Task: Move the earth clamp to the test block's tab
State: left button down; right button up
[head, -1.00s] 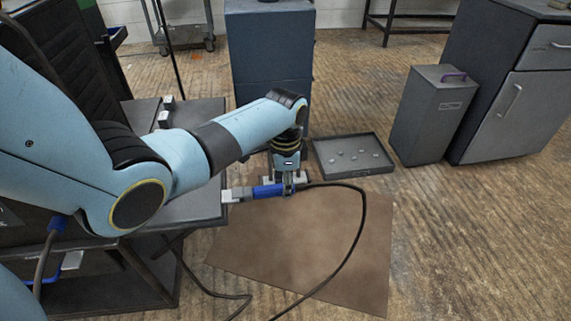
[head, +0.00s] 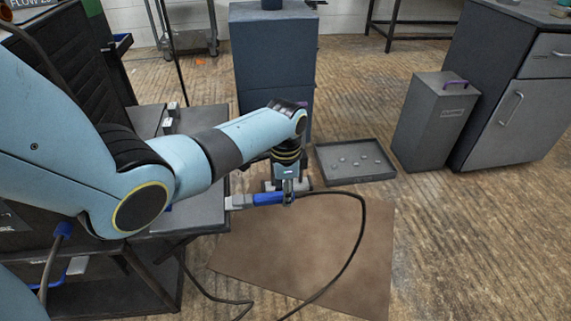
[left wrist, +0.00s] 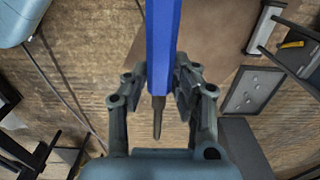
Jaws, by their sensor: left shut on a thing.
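The earth clamp (head: 267,198) has a blue handle, a pale grey front end at the left and a black cable at the right. My left gripper (head: 288,198) is shut on its handle, pointing down. The clamp lies roughly level, its front end at the right edge of the dark table (head: 200,213). In the left wrist view the blue handle (left wrist: 163,45) runs between the fingers (left wrist: 161,82), with the dark cable end (left wrist: 158,117) below. Small grey blocks (head: 168,126) sit on the table's far part; I cannot tell which is the test block or see its tab clearly.
The black cable (head: 361,230) loops over a brown mat (head: 330,255) on the floor. A shallow dark tray (head: 355,176) holds several small pieces. A grey bin (head: 434,125) and a cabinet (head: 525,105) stand at right, a blue-grey cabinet (head: 274,60) behind. Floor between is open.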

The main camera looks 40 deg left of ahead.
jog(key=shift+a, duration=0.65)
pick_arm(q)
jog(key=shift+s+a, duration=0.15)
pick_arm(e)
jog(key=shift+r, duration=0.1)
jog(key=shift+d, duration=0.2)
pick_arm(q)
jog(key=c, duration=1.5)
grip_release()
jog(key=o, duration=0.6)
pick_arm(e)
jog(key=shift+d, duration=0.45)
jog(key=shift+a, duration=0.1)
